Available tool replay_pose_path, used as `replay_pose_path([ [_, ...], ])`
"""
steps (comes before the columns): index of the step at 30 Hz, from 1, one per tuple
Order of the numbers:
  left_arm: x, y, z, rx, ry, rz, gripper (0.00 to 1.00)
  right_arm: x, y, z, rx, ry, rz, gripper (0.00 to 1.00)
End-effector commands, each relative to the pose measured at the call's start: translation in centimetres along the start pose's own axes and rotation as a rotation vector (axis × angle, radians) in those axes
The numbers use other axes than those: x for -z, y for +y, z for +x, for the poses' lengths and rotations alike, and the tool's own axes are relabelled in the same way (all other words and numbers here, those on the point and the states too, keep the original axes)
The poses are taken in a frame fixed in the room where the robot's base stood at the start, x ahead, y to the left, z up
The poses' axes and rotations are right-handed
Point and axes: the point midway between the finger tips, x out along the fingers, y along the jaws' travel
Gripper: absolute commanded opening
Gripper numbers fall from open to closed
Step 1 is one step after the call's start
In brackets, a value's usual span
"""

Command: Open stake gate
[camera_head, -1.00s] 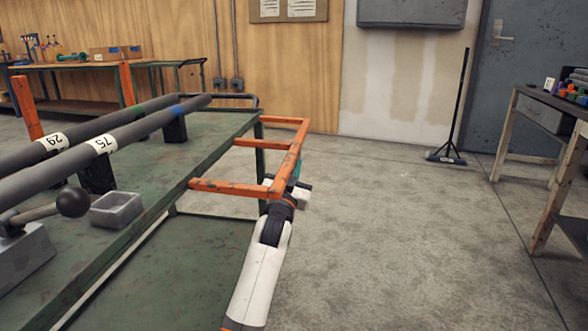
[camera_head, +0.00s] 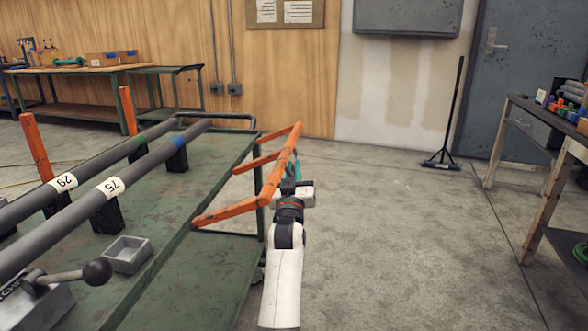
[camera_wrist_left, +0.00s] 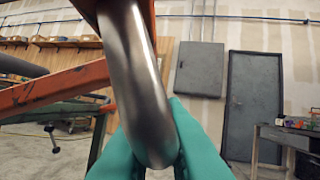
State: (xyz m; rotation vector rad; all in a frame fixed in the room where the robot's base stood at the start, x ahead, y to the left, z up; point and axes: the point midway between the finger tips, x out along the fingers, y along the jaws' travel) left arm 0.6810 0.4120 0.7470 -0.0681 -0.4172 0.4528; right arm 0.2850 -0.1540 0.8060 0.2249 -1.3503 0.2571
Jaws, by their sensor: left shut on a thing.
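The stake gate is an orange frame (camera_head: 282,165) with a long outer rail and several crossbars. It sticks out from the right edge of the green table, its bars sloping up to the right. My left gripper (camera_head: 293,172) is at the outer rail, its teal fingers partly hidden. In the left wrist view, the teal fingers (camera_wrist_left: 158,150) are shut around a shiny curved metal handle (camera_wrist_left: 140,75); an orange bar (camera_wrist_left: 55,90) runs beside it. My right gripper is out of view.
The green table (camera_head: 215,255) carries two long grey pipes (camera_head: 150,160) on black supports, a grey tray (camera_head: 128,254) and a ball-ended lever (camera_head: 95,272). Orange posts (camera_head: 38,148) stand at its far side. A dark bench (camera_head: 530,115) stands right. The floor between is clear.

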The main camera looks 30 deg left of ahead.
Motion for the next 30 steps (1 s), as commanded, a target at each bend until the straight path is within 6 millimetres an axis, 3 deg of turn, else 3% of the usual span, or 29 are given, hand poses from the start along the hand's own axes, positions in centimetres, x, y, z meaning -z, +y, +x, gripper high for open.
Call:
replay_pose_path([
  [16, -0.73, 0.04, 0.28, 0.0, -0.007, 0.002, 0.0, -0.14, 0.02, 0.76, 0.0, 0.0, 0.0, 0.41],
  [17, -0.73, 0.04, 0.28, 0.0, -0.007, 0.002, 0.14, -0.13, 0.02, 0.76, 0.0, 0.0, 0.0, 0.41],
  [20, -0.71, 0.05, 0.27, 0.0, -0.006, 0.002, 0.3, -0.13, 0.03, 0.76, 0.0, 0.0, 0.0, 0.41],
  [30, -0.68, 0.15, 0.26, -0.001, -0.006, 0.002, 0.32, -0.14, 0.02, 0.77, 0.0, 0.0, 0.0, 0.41],
])
